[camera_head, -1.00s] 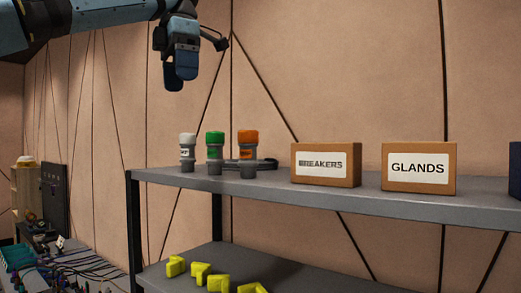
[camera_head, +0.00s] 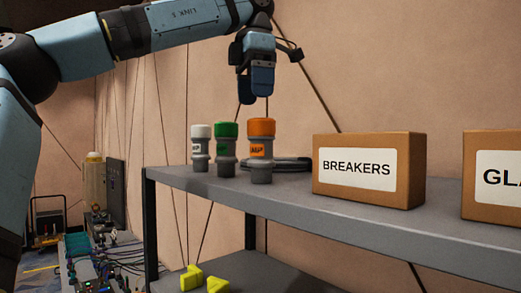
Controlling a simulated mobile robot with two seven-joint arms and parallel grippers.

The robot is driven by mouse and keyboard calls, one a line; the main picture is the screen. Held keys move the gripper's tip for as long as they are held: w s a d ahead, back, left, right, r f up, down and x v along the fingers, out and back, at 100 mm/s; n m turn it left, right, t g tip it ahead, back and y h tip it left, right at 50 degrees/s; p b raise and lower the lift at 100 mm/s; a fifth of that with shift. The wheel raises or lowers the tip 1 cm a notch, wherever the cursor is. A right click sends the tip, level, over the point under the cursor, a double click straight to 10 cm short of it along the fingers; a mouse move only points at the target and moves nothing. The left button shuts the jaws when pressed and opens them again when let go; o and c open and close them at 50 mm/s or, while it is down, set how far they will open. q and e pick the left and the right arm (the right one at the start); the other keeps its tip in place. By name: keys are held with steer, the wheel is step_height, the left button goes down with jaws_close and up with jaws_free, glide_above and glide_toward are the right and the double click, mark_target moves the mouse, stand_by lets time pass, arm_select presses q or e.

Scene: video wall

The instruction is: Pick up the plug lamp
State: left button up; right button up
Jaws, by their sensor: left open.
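Three short grey cylinders with coloured caps stand upright in a row on the upper shelf: one white-capped (camera_head: 201,148), one green-capped (camera_head: 227,150) and one orange-capped (camera_head: 261,151). Each bears a small label. I cannot tell which of them is the plug lamp. My left gripper (camera_head: 257,92) points down just above the orange-capped cylinder, apart from it. It is seen nearly edge-on, open, with nothing visible in it. My right gripper is out of view.
The grey upper shelf (camera_head: 300,195) also holds a coiled dark cable (camera_head: 290,163), a BREAKERS box (camera_head: 368,170) and a GLANDS box (camera_head: 490,175), partly cut off. Yellow pieces (camera_head: 192,277) lie on the lower shelf. Cables and connectors (camera_head: 85,262) crowd the lower left.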

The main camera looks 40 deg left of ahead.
mark_target(261, 135)
arm_select(q)
steer(key=f, duration=0.1)
steer(key=w+f, duration=0.1)
steer(key=f, duration=0.1)
steer(key=shift+w+f, duration=0.35)
steer(key=shift+w, duration=0.05)
steer(key=shift+f, duration=0.2)
steer(key=shift+s+d+f+p, duration=0.25)
steer(key=shift+f+p, duration=0.1)
steer(key=shift+f, duration=0.15)
steer(key=shift+s+d+f+p, duration=0.2)
steer(key=shift+f+p, duration=0.1)
steer(key=shift+f, duration=0.15)
step_height(261, 135, down, 2)
steer(key=shift+a+f, duration=0.1)
steer(key=shift+w+a+f, duration=0.15)
steer(key=shift+w+f, duration=0.15)
steer(key=shift+f, duration=0.05)
steer(key=shift+s+r, duration=0.15)
steer(key=shift+s, duration=0.05)
steer(key=c, duration=1.1)
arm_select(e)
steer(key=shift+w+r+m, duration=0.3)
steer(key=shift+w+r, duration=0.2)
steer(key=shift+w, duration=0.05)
